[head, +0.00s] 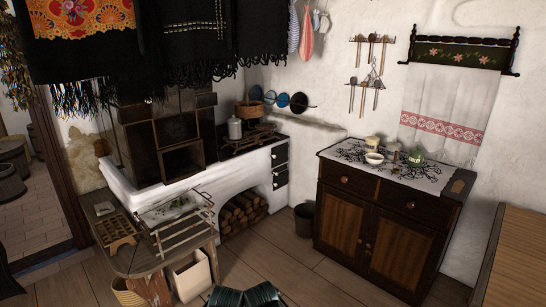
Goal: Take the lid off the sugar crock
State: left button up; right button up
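A dark wooden cabinet (352,221) stands right of centre, with a patterned white cloth (346,151) on its top. Several small vessels stand on it: a cream lidded-looking pot (371,142), a white bowl (374,158), a small jar (394,148) and a greenish vessel (416,156). They are too small to tell for sure which is the sugar crock or how its lid sits. No arm comes in from either side, and I see neither gripper.
A low table (128,258) is at the front left. A dark bucket (304,220) stands beside the cabinet, and a wooden surface (516,262) is at the right edge. The floor before the cabinet is clear.

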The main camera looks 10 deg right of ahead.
aim_at(373, 138)
jog(key=i+z, duration=0.25)
jog(key=i, duration=0.2)
jog(key=i+j+z, duration=0.25)
jog(key=i, duration=0.15)
jog(key=i+j+z, duration=0.25)
jog(key=i, duration=0.2)
jog(key=i+j+z, duration=1)
jog(key=j, duration=0.1)
